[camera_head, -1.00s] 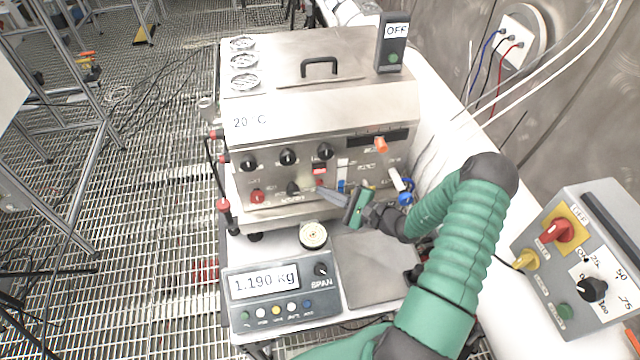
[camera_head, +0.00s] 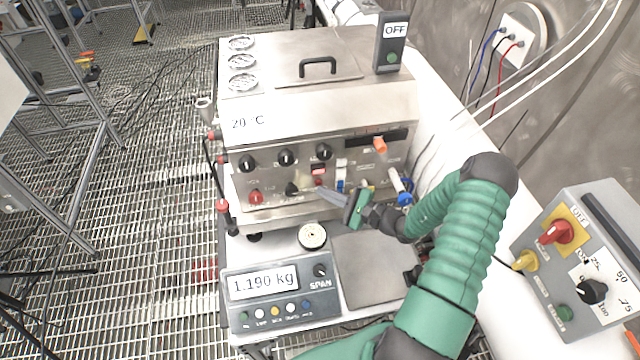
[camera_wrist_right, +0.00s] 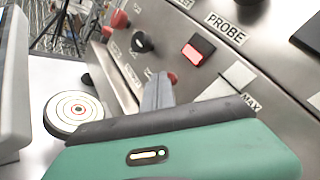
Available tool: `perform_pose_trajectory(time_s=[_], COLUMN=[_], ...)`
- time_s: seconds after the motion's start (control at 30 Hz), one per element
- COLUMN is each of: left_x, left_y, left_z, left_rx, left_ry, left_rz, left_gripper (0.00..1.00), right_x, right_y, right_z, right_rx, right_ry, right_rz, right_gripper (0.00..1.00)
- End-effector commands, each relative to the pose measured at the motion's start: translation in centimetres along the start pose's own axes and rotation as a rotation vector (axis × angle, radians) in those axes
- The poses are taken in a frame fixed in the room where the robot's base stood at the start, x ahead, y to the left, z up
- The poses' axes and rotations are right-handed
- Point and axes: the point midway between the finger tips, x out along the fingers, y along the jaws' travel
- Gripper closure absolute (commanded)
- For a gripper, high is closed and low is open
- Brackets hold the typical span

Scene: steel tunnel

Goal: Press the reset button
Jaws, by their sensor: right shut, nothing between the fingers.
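The steel machine (camera_head: 318,125) has a front panel with knobs, switches and small buttons. A small red button (camera_head: 318,181) sits on the lower panel, close to my right fingertips. In the right wrist view a red button (camera_wrist_right: 172,78) shows just behind the fingertips, partly hidden by them. I cannot read a reset label on it. My right gripper (camera_head: 322,193) is shut and empty, pointing at the panel from the right. In the right wrist view the gripper (camera_wrist_right: 158,82) nearly overlaps the button; I cannot tell whether they touch. My left gripper is not in view.
A red lit switch (camera_wrist_right: 192,54) sits by the PROBE label. A scale (camera_head: 270,300) stands in front. A grey control box (camera_head: 580,260) stands at right.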

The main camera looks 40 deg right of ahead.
Motion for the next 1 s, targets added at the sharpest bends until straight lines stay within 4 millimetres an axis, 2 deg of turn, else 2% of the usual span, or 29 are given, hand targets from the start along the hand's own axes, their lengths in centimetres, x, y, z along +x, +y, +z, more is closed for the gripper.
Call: perform_pose_trajectory(time_s=[0.27,0.67,1.0], left_x=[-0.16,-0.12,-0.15], left_y=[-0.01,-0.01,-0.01], left_z=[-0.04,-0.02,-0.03], left_rx=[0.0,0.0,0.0], left_ry=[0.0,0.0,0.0], left_rz=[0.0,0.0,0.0], left_gripper=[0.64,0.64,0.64], right_x=[0.73,0.71,-0.12], right_y=[-0.33,-0.42,-0.05], right_z=[0.39,0.12,0.18], right_rx=[-0.002,0.0,0.001], right_ry=[-0.001,0.0,0.0], right_rz=[0.001,0.0,0.0], right_gripper=[1.0,1.0,1.0])
